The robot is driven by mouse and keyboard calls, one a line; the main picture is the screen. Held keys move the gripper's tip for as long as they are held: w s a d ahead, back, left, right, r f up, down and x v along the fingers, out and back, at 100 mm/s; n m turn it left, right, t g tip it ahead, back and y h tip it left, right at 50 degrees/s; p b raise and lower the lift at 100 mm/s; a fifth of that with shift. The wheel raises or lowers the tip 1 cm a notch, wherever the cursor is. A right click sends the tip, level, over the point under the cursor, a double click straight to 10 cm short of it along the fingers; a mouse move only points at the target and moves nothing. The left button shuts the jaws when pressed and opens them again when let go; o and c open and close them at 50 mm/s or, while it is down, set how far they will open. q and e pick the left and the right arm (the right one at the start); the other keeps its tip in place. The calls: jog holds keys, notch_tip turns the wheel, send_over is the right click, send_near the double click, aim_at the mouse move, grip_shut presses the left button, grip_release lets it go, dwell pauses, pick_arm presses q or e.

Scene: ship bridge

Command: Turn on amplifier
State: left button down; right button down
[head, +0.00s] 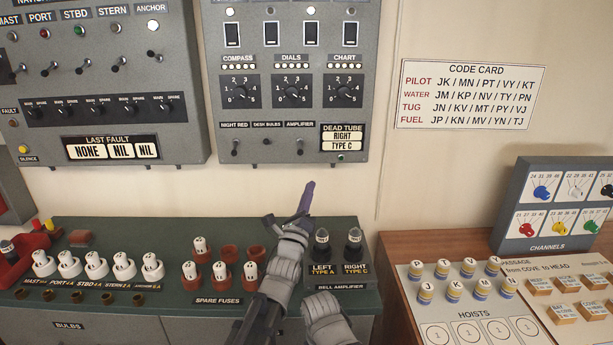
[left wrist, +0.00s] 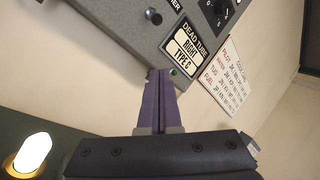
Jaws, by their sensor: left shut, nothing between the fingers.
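The AMPLIFIER toggle switch (head: 300,150) is on the lower edge of the right grey wall panel (head: 285,175), at the right end of a row of three. Its lever seems to point down. The lever also shows in the left wrist view (left wrist: 153,16), beside the dead tube label. My left gripper (head: 309,184) is shut and empty, its purple fingers pointing up below the switch and apart from it. In the left wrist view the fingertips (left wrist: 160,73) are near the panel's lower edge. The bell amplifier (head: 340,287) with two dark tubes sits on the green counter. My right gripper is not in view.
A small green lamp (head: 340,157) sits under the dead tube label (head: 342,140). White fuses (head: 195,270) stand on the counter below. The wall under the panel is bare.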

aim_at(300, 147)
pick_arm(q)
jog(key=p+x, duration=0.3)
jog(key=x, duration=0.6)
jog(key=shift+s+r, duration=0.1)
jog(key=shift+a+r+p, duration=0.2)
jog(key=shift+r+p, duration=0.1)
jog(key=shift+p, duration=0.25)
jog(key=shift+s+a+r+p, duration=0.25)
jog(key=shift+s+a+p, duration=0.05)
jog(key=shift+a, duration=0.35)
jog(key=shift+s+a+r+p, duration=0.25)
jog(key=shift+s+a+r, duration=0.05)
jog(key=shift+a, duration=0.4)
